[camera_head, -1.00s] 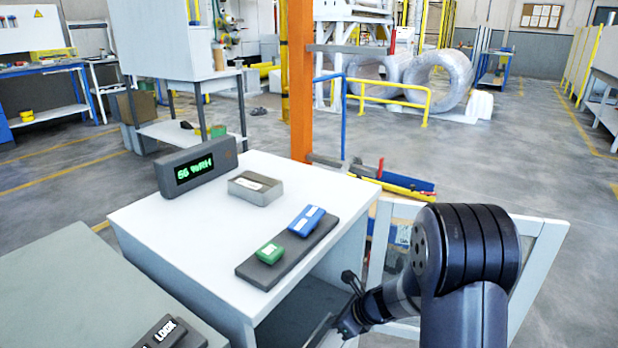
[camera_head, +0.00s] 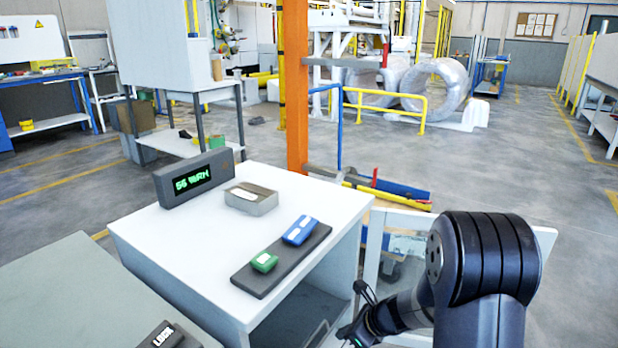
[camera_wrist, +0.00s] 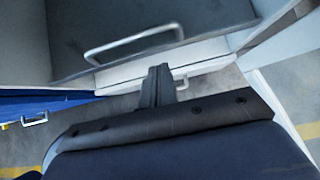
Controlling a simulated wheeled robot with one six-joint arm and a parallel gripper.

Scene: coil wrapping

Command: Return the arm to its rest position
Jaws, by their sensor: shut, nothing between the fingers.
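My arm is folded at the lower right of the head view. My gripper (camera_head: 352,335) points left and down, beside the open front of the white cabinet (camera_head: 341,252). In the wrist view my gripper (camera_wrist: 158,72) shows as dark fingers close together, with nothing between them. Beyond the fingertips is a metal handle (camera_wrist: 134,42) on a dark grey surface inside the cabinet. The fingers appear apart from the handle, though the exact gap is hard to judge.
On the cabinet top are a display (camera_head: 194,178) reading 56 %RH, a grey tray (camera_head: 262,207), and a dark strip (camera_head: 258,282) with a green block (camera_head: 264,262) and a blue block (camera_head: 300,230). An open glazed door (camera_head: 374,250) stands near my arm. Floor (camera_head: 520,170) is clear at right.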

